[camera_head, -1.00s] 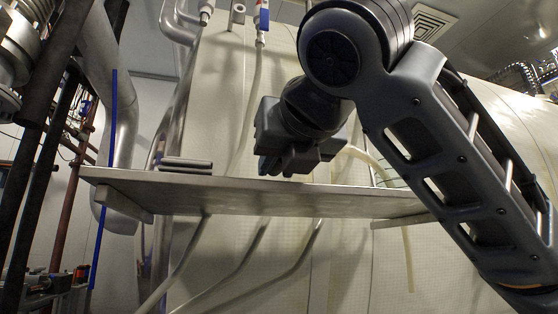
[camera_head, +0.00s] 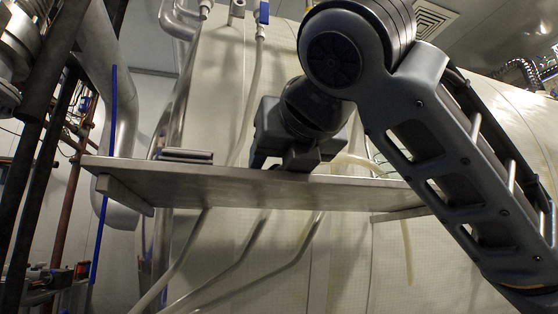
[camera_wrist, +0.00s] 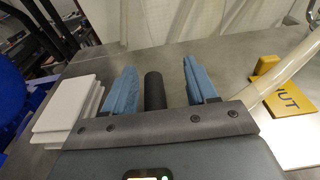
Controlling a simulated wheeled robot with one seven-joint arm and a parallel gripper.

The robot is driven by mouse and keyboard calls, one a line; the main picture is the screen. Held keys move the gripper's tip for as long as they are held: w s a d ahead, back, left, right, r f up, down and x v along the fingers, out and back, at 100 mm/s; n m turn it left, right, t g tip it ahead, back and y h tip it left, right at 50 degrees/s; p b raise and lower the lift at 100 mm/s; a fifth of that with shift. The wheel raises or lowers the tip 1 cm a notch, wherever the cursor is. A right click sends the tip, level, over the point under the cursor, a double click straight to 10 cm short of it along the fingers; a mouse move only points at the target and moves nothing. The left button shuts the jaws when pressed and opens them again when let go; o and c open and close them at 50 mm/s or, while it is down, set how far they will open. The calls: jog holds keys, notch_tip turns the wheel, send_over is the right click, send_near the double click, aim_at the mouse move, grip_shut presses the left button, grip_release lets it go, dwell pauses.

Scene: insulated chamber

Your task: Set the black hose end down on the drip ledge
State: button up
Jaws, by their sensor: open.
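The black hose end (camera_wrist: 155,92) is a short dark cylinder in the wrist view. It lies between the two blue fingers of my gripper (camera_wrist: 157,75), with a gap on each side. The jaws are open. A pale hose (camera_wrist: 292,72) runs in from the upper right and passes behind the gripper body; where it joins the black end is hidden. The drip ledge (camera_head: 250,187) is the grey metal shelf in the head view, and its bare top (camera_wrist: 225,62) shows below the fingers. In the head view my gripper (camera_head: 297,160) is low at the ledge; its fingertips are partly hidden.
Stacked white plates (camera_wrist: 66,108) lie on the ledge to the left of the fingers. A yellow tag (camera_wrist: 289,98) with lettering and a yellow block (camera_wrist: 266,64) lie to the right. Pale hoses and pipes (camera_head: 255,85) run down the chamber wall behind.

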jog(key=v, duration=0.7)
jog(key=shift+s+d+r+p, duration=0.1)
jog(key=shift+s+p, duration=0.2)
jog(key=shift+s, duration=0.1)
